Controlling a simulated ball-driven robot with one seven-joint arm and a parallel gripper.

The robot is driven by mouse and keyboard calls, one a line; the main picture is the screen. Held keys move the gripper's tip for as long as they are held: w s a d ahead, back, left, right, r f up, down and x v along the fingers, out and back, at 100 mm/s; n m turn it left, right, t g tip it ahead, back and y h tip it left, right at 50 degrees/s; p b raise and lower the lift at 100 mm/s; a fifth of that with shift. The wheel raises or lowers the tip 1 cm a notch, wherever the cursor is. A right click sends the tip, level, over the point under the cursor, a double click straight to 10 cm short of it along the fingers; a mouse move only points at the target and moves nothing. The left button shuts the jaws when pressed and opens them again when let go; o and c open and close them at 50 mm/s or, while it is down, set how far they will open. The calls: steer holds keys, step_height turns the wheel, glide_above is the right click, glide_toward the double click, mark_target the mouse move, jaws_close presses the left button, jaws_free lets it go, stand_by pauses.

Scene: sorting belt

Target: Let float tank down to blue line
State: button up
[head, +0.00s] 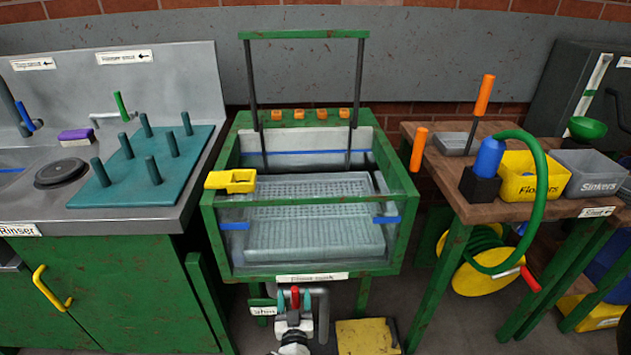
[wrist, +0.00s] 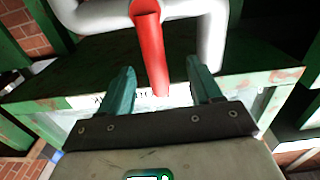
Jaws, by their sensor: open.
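The float tank (head: 208,238) is a green-framed, glass-fronted box in the middle of the head view, with a pale perforated tray inside. A blue line (head: 305,152) runs along its back wall, and blue marks (head: 387,220) show on the front glass. I cannot clearly make out the water surface. Below the tank, a red lever (head: 295,293) sits at a grey pipe (head: 323,315); in the wrist view the red lever (wrist: 150,45) hangs from the pale pipe (wrist: 213,40). My gripper (wrist: 162,75) is open, its teal fingers on either side of the lever with gaps.
A sink counter with a teal peg board (head: 150,170) stands left. A yellow holder (head: 230,180) hangs on the tank's rim. A wooden table (head: 450,180) with bins and a green hose stands right.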

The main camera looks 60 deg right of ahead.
steer(key=p+v, duration=0.3)
steer(key=v, duration=0.4)
steer(key=shift+s+a, duration=0.3)
stand_by(0.5)
steer(key=w+a+r+n+t+y+p, duration=0.3)
steer(key=w+a+r+n+t+y, duration=0.35)
steer(key=a+y, duration=0.65)
steer(key=s+a+r+n+g+y+p, duration=0.1)
steer(key=s+a+r+n+g+y, duration=0.2)
steer(key=s+r+n+g+y, duration=0.25)
steer(key=s+d+r+g+h, duration=0.1)
steer(key=s+d+r+g, duration=0.1)
steer(key=s, duration=0.5)
steer(key=s+d+r+m+g+h+p, duration=0.1)
steer(key=s+d+r+g+h, duration=0.1)
steer(key=s+g, duration=0.3)
steer(key=s+d+r+m+g+h+p, duration=0.1)
steer(key=s+d+r+g, duration=0.2)
steer(key=s, duration=0.8)
steer(key=shift+d+g, duration=0.45)
steer(key=shift+g, duration=0.05)
steer(key=shift+h, duration=0.25)
